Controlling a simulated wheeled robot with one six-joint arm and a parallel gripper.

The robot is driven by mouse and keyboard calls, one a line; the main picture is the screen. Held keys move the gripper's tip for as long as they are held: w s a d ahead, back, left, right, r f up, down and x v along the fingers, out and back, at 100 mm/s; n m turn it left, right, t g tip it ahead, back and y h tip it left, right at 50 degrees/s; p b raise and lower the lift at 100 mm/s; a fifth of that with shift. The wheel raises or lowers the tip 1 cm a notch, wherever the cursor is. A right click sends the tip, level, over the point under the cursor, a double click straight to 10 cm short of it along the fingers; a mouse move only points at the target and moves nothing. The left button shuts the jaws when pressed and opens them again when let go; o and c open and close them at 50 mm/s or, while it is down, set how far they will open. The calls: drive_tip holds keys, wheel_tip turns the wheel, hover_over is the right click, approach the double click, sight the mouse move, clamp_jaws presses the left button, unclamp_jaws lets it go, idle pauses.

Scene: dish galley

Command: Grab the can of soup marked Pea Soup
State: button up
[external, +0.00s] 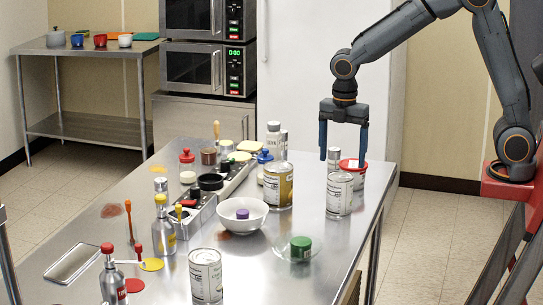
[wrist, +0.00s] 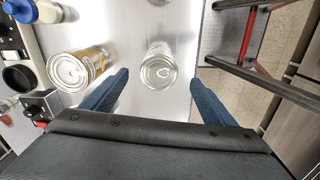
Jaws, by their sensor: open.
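A white-labelled can (external: 340,194) stands near the right edge; a can (wrist: 159,67) shows between my fingertips in the wrist view. A gold-labelled can (external: 278,187) stands to its left and also shows in the wrist view (wrist: 78,69). Another white-labelled can (external: 206,277) stands at the front. My gripper (external: 343,155) is open and empty, pointing down above the table near the right edge; its fingers also show in the wrist view (wrist: 158,80).
A white bowl (external: 242,222) with a purple-topped item is left of the cans. A red-rimmed item (external: 352,164) is behind the right can. Bottles, including a yellow-labelled one (external: 164,232), and a condiment rack crowd the left side.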

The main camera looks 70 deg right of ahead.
sight(341, 176)
wheel_tip(341, 176, down, 7)
drive_tip(key=shift+w+f, duration=0.1)
drive_tip(key=shift+a+f+p, duration=0.2)
drive_tip(key=shift+f+p, duration=1)
drive_tip(key=shift+f, duration=1.65)
drive_tip(key=c, duration=1.4)
drive_tip(key=shift+c, duration=0.5)
drive_tip(key=shift+r, duration=0.1)
